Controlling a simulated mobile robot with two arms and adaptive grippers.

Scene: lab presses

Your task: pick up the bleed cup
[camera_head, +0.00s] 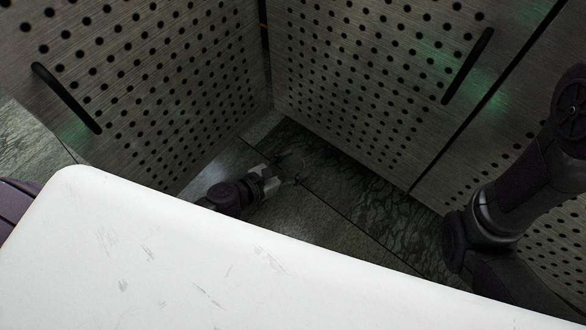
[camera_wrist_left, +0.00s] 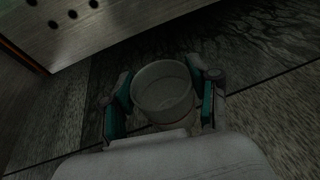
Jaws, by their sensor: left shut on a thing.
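The bleed cup (camera_wrist_left: 162,92) is a pale, round, open-topped cup in the left wrist view. My left gripper (camera_wrist_left: 162,100) has a teal-padded finger on each side of the cup and is shut on it. In the head view my left gripper (camera_head: 284,180) is low, near the floor in the corner between the perforated panels. The cup is too dark and small to make out clearly there. My right arm comes in at the right of the head view, but its gripper is out of view.
Perforated metal panels (camera_head: 150,90) with a dark handle (camera_head: 66,98) stand at the left. More panels (camera_head: 350,85) with a handle (camera_head: 467,66) stand at the back right. Dark tiled floor (camera_head: 310,222) lies between them. A white surface fills the lower foreground.

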